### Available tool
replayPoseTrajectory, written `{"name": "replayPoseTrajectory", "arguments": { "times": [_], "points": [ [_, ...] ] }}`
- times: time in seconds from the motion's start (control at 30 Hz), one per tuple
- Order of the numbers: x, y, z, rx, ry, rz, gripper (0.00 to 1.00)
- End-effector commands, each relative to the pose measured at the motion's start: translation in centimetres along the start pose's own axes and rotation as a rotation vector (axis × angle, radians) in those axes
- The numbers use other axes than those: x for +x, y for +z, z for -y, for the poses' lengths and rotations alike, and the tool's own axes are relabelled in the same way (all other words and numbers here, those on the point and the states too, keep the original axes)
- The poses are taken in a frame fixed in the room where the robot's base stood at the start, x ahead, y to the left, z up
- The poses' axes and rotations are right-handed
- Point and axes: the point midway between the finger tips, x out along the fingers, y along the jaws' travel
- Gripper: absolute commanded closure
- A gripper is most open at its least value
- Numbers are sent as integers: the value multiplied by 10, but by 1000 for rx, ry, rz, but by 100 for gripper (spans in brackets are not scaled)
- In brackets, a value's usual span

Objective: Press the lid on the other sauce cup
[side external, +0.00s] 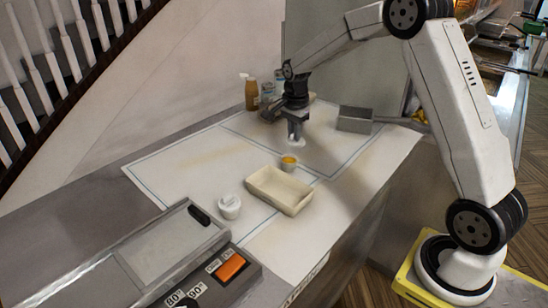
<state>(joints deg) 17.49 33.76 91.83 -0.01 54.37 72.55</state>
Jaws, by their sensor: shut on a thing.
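An open sauce cup (289,163) with orange-yellow sauce stands on the white mat, just behind the cream tray. My gripper (296,139) points down behind this cup, shut on a small white thing (297,146) that looks like the lid. The lid is a little above and behind the cup in the picture, apart from it. Its exact height over the mat is hard to tell. Another sauce cup (229,206) stands left of the tray with a white lid on it.
The empty cream tray (262,194) lies in front of the open cup. A grey metal container (355,120) is right of my gripper. A brown bottle (250,94) and small jars stand behind. A sealing machine (165,245) is at front left. The white mat (190,160) is clear at left.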

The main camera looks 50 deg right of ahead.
Motion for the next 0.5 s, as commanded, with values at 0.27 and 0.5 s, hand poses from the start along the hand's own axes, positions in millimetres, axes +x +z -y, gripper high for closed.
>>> {"name": "replayPoseTrajectory", "arguments": {
  "times": [0.27,0.5],
  "points": [
    [-11,6,16,0,0,0,100],
    [-10,6,16,0,1,0,100]
  ]
}}
